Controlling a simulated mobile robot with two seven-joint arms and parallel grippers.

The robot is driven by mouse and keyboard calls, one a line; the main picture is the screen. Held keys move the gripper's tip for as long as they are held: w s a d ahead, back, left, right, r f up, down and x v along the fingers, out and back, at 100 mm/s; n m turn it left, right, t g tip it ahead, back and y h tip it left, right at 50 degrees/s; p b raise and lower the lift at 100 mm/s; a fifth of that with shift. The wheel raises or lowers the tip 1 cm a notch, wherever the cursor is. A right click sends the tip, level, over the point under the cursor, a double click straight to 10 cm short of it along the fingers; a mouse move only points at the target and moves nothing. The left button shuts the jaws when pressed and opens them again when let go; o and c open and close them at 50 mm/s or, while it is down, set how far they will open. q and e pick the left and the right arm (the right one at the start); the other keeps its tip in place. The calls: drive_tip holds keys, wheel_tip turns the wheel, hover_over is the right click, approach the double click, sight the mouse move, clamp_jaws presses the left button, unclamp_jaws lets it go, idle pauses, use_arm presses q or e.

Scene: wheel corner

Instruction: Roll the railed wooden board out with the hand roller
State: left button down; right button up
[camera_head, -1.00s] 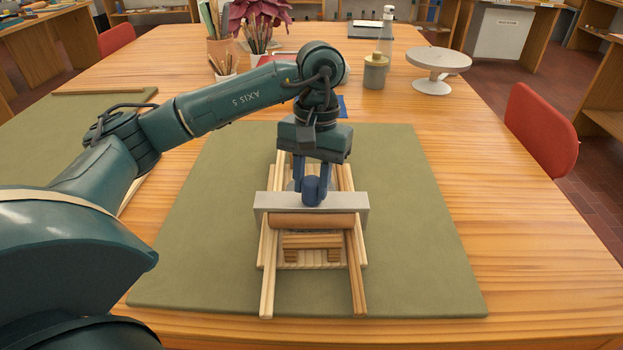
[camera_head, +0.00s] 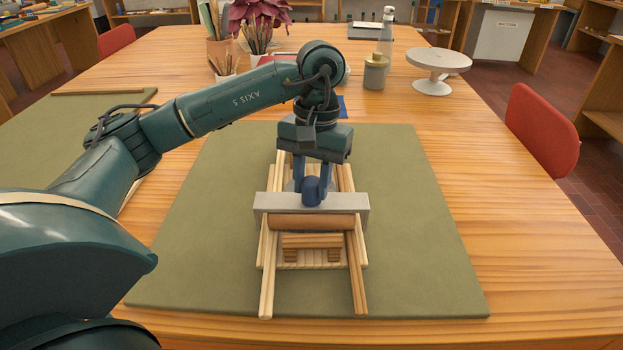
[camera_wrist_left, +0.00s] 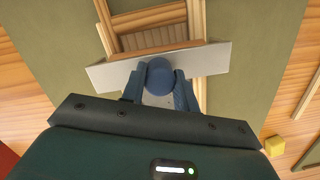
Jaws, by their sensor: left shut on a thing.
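The railed wooden board (camera_head: 263,262) lies on the green mat, with two long pale rails running front to back. The hand roller (camera_head: 312,221) lies across the rails, a brown cylinder under a grey frame (camera_head: 357,201) with a blue knob on top. My left gripper (camera_head: 312,190) comes down from above and is shut on the blue knob. In the left wrist view the blue knob (camera_wrist_left: 159,77) sits between the fingers of my left gripper (camera_wrist_left: 160,88). The gripper and wrist hide the board's far part. My right gripper is not in view.
The green mat (camera_head: 420,260) is clear on both sides of the board. Behind it stand a lidded jar (camera_head: 375,72), a white turntable (camera_head: 438,60) and pots of tools. A red chair (camera_head: 541,130) is at the right edge.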

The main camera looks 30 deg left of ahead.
use_arm(q)
drive_tip(key=shift+w+a, duration=0.55)
drive_tip(key=shift+w, duration=0.3)
drive_tip(key=shift+w, duration=0.1)
drive_tip(key=shift+w+a, duration=0.15)
drive_tip(key=shift+r, duration=0.15)
drive_tip(key=shift+r+p, duration=0.35)
drive_tip(key=shift+r, duration=0.6)
wheel_tip(320, 180, up, 6)
drive_tip(key=p, duration=0.4)
drive_tip(key=shift+p, duration=0.35)
